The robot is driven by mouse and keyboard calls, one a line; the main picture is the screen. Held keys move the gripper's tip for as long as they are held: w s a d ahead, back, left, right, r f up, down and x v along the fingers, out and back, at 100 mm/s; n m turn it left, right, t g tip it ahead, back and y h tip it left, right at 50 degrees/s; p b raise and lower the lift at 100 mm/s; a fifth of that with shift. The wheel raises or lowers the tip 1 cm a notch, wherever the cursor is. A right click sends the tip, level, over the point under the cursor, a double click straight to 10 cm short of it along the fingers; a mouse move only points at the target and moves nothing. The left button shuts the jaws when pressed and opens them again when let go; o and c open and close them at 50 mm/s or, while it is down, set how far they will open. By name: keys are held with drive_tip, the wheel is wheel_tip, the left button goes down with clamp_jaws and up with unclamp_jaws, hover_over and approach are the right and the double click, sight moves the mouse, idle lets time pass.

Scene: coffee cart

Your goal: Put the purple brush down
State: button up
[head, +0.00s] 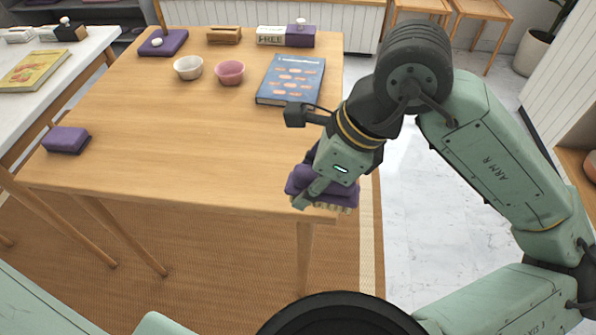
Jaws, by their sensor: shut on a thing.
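The purple brush (348,194) is in my gripper (312,188) at the front right corner of the wooden table (180,130). The gripper is shut on it from above, with the fingers covering its middle. Purple shows on both sides of the fingers, and pale bristles show along the underside. The brush overlaps the table's corner and edge in the picture. I cannot tell whether its bristles touch the tabletop or hang above it or past the edge.
A blue book (291,80), a pink bowl (230,72) and a white bowl (188,67) sit towards the back. A purple block (66,139) lies near the left edge. The table's middle and front are clear. Pale floor (420,200) lies right of the table.

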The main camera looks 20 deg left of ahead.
drive_tip(key=s+d+f+n, duration=0.1)
drive_tip(key=s, duration=0.2)
drive_tip(key=p, duration=0.3)
approach(285, 164)
drive_tip(key=shift+s+a+f, duration=0.7)
drive_tip(key=shift+a+f, duration=0.15)
drive_tip(key=shift+a, duration=0.1)
drive_tip(key=f, duration=0.1)
drive_tip(key=f+p, duration=0.1)
drive_tip(key=w+f, duration=0.1)
drive_tip(key=shift+a+f+p, duration=0.2)
drive_tip(key=shift+a+p, duration=0.1)
drive_tip(key=shift+p, duration=0.1)
drive_tip(key=shift+f, duration=0.2)
drive_tip(key=shift+f+b, duration=0.35)
drive_tip(key=shift+b, duration=0.3)
drive_tip(key=o, duration=1.2)
drive_tip(key=shift+r, duration=0.15)
drive_tip(key=shift+r+p, duration=0.25)
drive_tip(key=shift+p, duration=0.3)
drive_tip(key=v, duration=0.4)
drive_tip(key=b+v, duration=0.1)
drive_tip(key=v, duration=0.7)
drive_tip(key=shift+w+a, duration=0.15)
drive_tip(key=shift+w, duration=0.1)
